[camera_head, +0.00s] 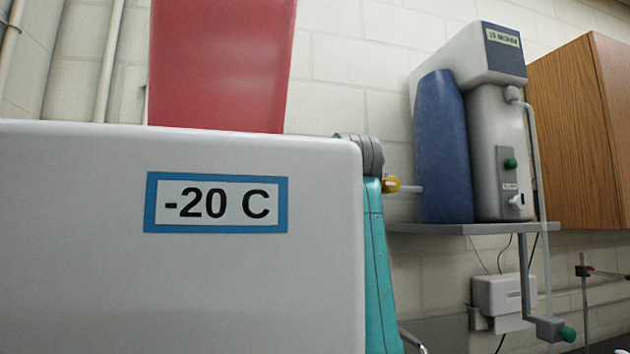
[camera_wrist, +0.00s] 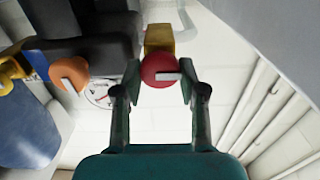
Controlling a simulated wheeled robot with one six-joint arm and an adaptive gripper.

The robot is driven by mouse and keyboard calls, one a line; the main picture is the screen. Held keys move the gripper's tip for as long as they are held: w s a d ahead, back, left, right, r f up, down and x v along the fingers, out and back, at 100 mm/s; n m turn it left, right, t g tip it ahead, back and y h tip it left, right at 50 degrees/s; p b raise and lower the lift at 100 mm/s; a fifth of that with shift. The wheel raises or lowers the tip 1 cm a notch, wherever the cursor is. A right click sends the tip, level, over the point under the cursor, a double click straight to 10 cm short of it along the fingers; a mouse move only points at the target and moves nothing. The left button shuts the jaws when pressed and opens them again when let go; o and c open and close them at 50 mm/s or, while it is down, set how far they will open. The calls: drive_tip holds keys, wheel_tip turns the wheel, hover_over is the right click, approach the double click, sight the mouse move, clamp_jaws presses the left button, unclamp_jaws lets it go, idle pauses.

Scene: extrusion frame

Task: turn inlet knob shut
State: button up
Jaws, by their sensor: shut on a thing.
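In the wrist view a round red knob (camera_wrist: 154,67) with a white pointer bar sits on a yellow fitting (camera_wrist: 159,38). The bar lies roughly level and points to the right. My gripper (camera_wrist: 161,78) has one finger on each side of the red knob and is shut on it. A second knob, orange (camera_wrist: 69,71) with a white bar, is to the left, clear of my fingers. I cannot read which one is marked as the inlet. In the head view my gripper and the red knob are hidden behind the white freezer.
A dial gauge (camera_wrist: 99,93) lies left of my gripper, near dark blocks (camera_wrist: 75,45). In the head view the white freezer (camera_head: 90,270) fills the left front, with a red box (camera_head: 220,65) above it. A water unit (camera_head: 495,150) stands on a wall shelf (camera_head: 440,228).

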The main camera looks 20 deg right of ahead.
drive_tip(key=shift+d+m, duration=0.1)
drive_tip(key=shift+m, duration=2.7)
drive_tip(key=o, duration=1.1)
drive_tip(key=shift+s, duration=0.1)
drive_tip(key=s, duration=1.1)
drive_tip(key=shift+s, duration=0.4)
